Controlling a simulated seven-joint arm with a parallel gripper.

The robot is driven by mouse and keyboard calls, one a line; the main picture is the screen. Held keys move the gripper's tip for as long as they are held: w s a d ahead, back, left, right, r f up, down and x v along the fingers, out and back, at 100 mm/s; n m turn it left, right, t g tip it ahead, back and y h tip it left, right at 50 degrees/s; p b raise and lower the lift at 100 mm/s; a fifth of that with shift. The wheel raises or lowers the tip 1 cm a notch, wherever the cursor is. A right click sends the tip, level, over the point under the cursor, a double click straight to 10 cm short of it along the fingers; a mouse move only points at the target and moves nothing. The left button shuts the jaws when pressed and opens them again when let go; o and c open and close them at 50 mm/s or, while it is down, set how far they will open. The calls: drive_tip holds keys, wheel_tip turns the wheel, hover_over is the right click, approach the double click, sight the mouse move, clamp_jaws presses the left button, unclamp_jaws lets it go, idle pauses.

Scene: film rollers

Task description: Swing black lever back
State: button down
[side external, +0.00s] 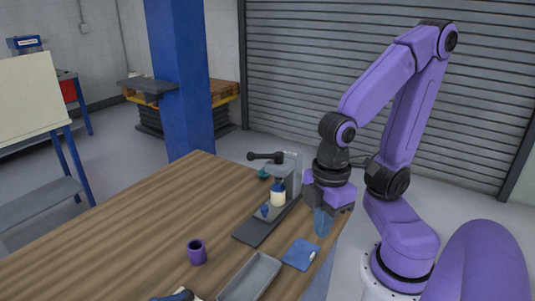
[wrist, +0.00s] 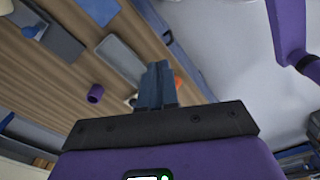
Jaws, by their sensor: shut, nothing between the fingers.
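The black lever (side external: 268,156) is in the side view, on top of a grey press-like device (side external: 288,172). It lies about level and points left from the device, with a round knob at its end. My gripper (side external: 322,222) is to the right of the device and lower than the lever, pointing down, apart from the lever. In the wrist view its blue fingers (wrist: 156,84) are together with nothing between them. I cannot make out the lever clearly in the wrist view.
The device stands on a dark base plate (side external: 248,233). A blue pad (side external: 301,254) and a grey tray (side external: 250,276) lie in front. A purple cup (side external: 197,252) stands to the left. The wooden table (side external: 130,230) is clear on the left.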

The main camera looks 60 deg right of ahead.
drive_tip(key=c, duration=1.2)
unclamp_jaws()
drive_tip(key=shift+w, duration=0.15)
drive_tip(key=o, duration=0.4)
drive_tip(key=shift+w+a+r, duration=0.25)
drive_tip(key=shift+w, duration=0.2)
drive_tip(key=w+r+m, duration=0.2)
drive_tip(key=w+r, duration=0.2)
drive_tip(key=w, duration=0.7)
wheel_tip(320, 180, up, 7)
drive_tip(key=m+h, duration=0.2)
drive_tip(key=m, duration=0.4)
hover_over(250, 153)
drive_tip(key=s+a, duration=0.1)
drive_tip(key=a, duration=0.2)
drive_tip(key=shift+t, duration=0.3)
drive_tip(key=d+f, duration=0.1)
drive_tip(key=f, duration=0.4)
drive_tip(key=d+f, duration=0.1)
drive_tip(key=f, duration=0.4)
drive_tip(key=w+d+f, duration=0.1)
drive_tip(key=f, duration=0.5)
drive_tip(key=shift+d, duration=0.1)
